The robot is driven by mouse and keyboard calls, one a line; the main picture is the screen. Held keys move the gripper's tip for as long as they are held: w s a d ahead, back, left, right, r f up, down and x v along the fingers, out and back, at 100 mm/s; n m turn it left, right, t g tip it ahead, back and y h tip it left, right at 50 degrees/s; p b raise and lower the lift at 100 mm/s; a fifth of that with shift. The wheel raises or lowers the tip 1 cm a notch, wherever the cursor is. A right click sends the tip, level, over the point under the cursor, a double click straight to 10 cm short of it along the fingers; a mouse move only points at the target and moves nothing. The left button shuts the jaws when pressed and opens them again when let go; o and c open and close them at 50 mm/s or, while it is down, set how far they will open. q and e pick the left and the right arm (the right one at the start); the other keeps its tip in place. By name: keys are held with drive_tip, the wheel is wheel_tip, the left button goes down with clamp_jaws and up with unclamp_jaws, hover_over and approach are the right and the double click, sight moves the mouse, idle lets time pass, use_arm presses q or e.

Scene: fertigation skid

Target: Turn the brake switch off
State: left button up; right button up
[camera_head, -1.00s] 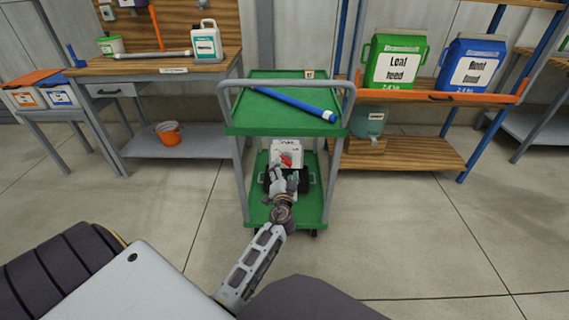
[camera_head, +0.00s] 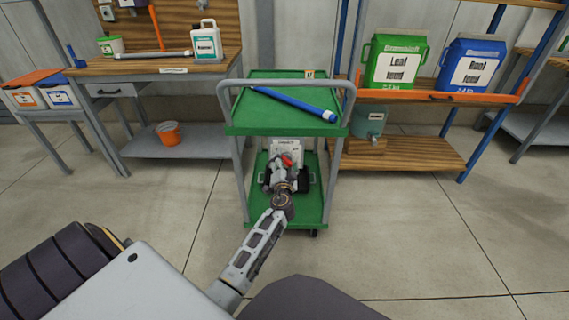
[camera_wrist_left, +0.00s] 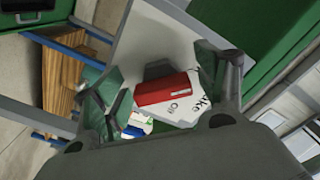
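The brake switch (camera_wrist_left: 168,88) is a red block-shaped handle on a white panel (camera_wrist_left: 190,110) with black lettering, partly hidden. In the head view the red switch (camera_head: 288,160) shows on the unit on the lower shelf of the green cart (camera_head: 262,130). My left gripper (camera_head: 283,174) reaches low into the cart at the switch. In the left wrist view its two fingers (camera_wrist_left: 168,92) stand apart on either side of the red handle, with visible gaps. Contact with the handle cannot be made out. My right gripper is not in view.
The cart's upper shelf, with a blue tube (camera_head: 292,104) on it, lies above my gripper. Grey cart posts (camera_head: 332,180) stand beside my arm. A workbench (camera_head: 150,68) is at the left and a shelf rack (camera_head: 410,152) at the right. The floor in front is clear.

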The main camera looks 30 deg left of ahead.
use_arm(q)
drive_tip(key=c, duration=1)
